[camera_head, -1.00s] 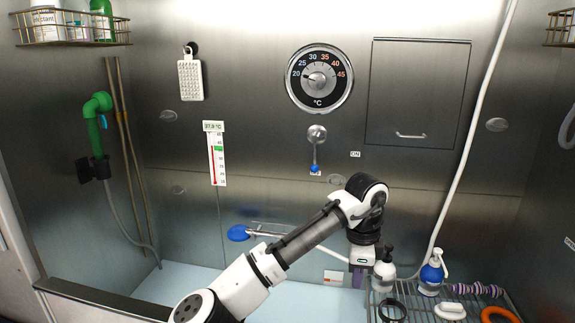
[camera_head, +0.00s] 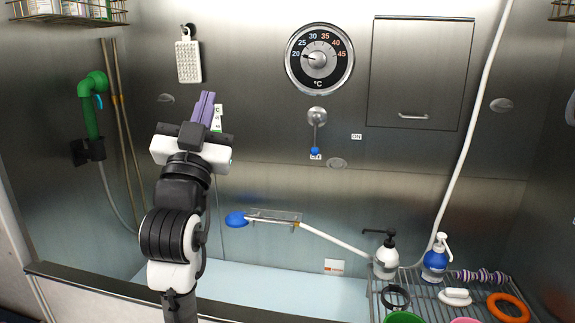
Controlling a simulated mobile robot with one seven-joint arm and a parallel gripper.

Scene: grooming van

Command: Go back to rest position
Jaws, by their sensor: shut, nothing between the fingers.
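My gripper (camera_head: 205,108) is raised at the left of centre in the head view, its purple fingers pointing up and held together. It is shut and empty. It stands in front of the steel back wall (camera_head: 260,110) and covers most of the thermometer strip (camera_head: 217,118). My arm rises below it from the bottom edge of the view.
A wire rack (camera_head: 420,300) at the lower right holds a white pump bottle (camera_head: 386,262), a blue bottle (camera_head: 435,260), a white brush (camera_head: 455,296) and an orange ring (camera_head: 508,307). A green shower head (camera_head: 92,85) hangs left.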

